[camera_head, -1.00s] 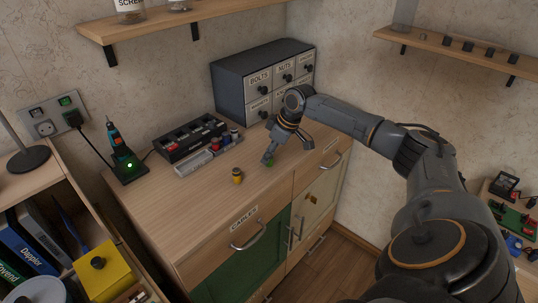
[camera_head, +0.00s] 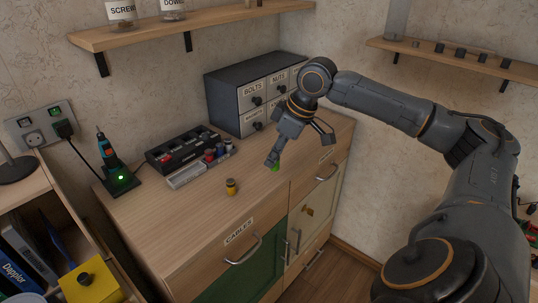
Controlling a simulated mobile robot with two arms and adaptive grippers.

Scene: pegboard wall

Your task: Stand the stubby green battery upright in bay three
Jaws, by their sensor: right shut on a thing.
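My right gripper (camera_head: 273,157) is shut on a small green battery (camera_head: 276,168), over the right part of the wooden counter. Only a bit of the green battery shows below the fingers, so its tilt is hard to tell. A black charger with a row of bays (camera_head: 182,149) stands at the back of the counter, to the left of the gripper. Its bay numbers are too small to read. My left gripper is not in view.
A yellow-and-black battery (camera_head: 231,187) stands alone on the counter. The drawer cabinet (camera_head: 230,98) is behind my gripper. The front counter is clear.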

